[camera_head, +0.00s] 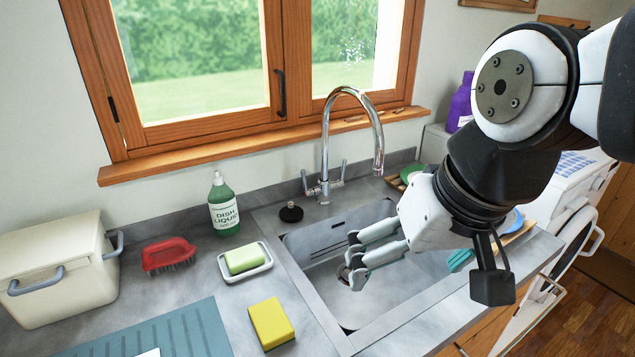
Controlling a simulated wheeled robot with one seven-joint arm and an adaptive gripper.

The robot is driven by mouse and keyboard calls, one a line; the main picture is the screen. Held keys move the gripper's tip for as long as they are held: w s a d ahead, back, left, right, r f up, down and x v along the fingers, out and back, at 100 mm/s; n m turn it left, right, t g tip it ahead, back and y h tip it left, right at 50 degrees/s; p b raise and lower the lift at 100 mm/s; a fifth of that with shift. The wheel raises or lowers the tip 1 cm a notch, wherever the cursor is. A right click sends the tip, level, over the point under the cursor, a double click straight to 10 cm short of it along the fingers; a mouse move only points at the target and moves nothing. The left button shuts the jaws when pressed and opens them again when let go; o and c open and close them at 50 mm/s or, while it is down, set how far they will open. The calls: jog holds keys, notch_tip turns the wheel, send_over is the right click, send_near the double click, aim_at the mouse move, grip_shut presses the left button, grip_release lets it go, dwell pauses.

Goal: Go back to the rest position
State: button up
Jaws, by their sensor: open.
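My gripper (352,260) hangs over the sink (325,296) in the head view, with its fingers pointing left. Its two fingers are apart and nothing is between them. My arm comes in from the upper right and bends down to the gripper. The fingers cover part of the sink basin, and the gripper body hides some of the counter behind it.
A chrome faucet (326,150) rises behind the sink, near the gripper. Left of the sink are a dish liquid bottle (223,208), green soap (244,259) on a dish, a yellow sponge (271,324), a red brush (169,254) and a cream bin (60,275).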

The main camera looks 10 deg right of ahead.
jog(key=shift+s+d+r+n+t+h, duration=0.35)
jog(key=shift+s+d+n+t, duration=0.15)
jog(key=shift+s+d+n, duration=0.25)
jog(key=shift+o, duration=0.2)
jog(key=shift+a, duration=0.15)
dwell(0.6)
jog(key=m+g+p, duration=0.3)
jog(key=m+g, duration=0.2)
jog(key=m, duration=1)
send_over(270, 319)
notch_tip(270, 319, down, 13)
notch_tip(270, 319, down, 14)
jog(key=shift+r+b, duration=0.1)
jog(key=shift+b, duration=0.35)
jog(key=c, duration=0.8)
